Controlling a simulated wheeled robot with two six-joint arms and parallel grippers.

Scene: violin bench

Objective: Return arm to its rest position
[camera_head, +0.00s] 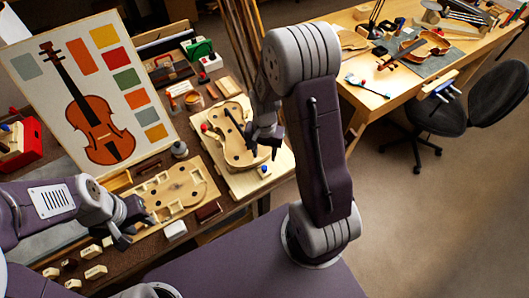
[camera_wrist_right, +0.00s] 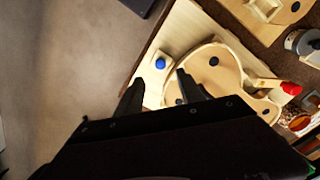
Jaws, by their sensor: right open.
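My right gripper (camera_head: 264,152) is open and empty above the right edge of a wooden violin body form (camera_head: 230,138) on a pale board. In the right wrist view the two dark fingertips (camera_wrist_right: 160,84) are spread apart, with the form (camera_wrist_right: 215,68) and a blue knob (camera_wrist_right: 160,63) beyond them. I cannot tell whether the fingers touch the form. My left gripper (camera_head: 140,228) is at the lower left by a flat wooden holder (camera_head: 180,192) with cutouts; its fingers look apart, with nothing seen between them.
A violin poster board (camera_head: 92,90) leans at the back left of the bench. Small labelled blocks (camera_head: 95,272) lie at the front left. A dark stool (camera_head: 437,117) and a second bench (camera_head: 400,100) stand right. Floor at the lower right is clear.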

